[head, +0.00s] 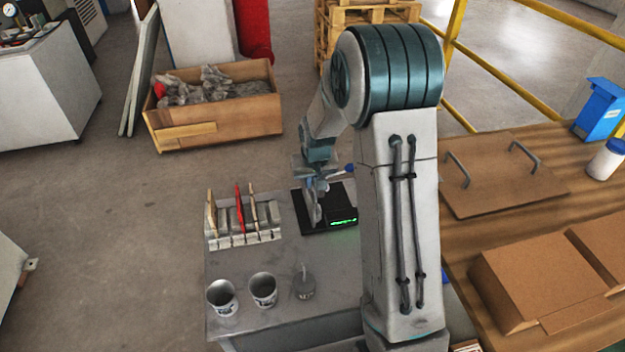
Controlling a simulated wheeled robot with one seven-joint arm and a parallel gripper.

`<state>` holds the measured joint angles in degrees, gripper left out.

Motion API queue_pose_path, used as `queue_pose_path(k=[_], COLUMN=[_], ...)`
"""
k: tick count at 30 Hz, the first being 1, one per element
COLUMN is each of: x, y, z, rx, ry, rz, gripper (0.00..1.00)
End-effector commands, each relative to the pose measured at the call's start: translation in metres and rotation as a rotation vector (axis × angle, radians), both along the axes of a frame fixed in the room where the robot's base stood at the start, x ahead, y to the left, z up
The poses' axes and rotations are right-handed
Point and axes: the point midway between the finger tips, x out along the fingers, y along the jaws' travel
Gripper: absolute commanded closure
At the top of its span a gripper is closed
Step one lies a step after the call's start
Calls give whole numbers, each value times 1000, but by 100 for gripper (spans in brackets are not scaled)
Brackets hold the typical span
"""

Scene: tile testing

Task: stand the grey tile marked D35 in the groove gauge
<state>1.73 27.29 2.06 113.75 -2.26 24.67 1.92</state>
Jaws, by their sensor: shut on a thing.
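My gripper (315,190) is in the middle of the view, low over a black device with a green lit display (343,221) on the grey table. It is shut on a small upright grey piece (315,211), which looks like the grey tile; no marking can be read. The tile's lower edge is at the device's left part; I cannot tell whether it touches or sits in a groove. The device may be the groove gauge. My arm hides part of the table to the right.
A pale slotted rack (245,238) with a red tile (240,208) and tan tiles stands left of the device. A wooden bench (480,230) lies right.

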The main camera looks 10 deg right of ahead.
Motion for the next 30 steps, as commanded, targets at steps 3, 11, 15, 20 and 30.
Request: queue_pose_path(k=[3, 11, 15, 20, 30], x=[0, 0, -1, -7, -26], y=[0, 0, 0, 0, 0], z=[0, 0, 8, 33, 106], rx=[0, 0, 0, 0, 0], ry=[-1, 0, -1, -4, -5], rz=[0, 0, 0, 0, 0], gripper=[67, 66, 66, 66, 66])
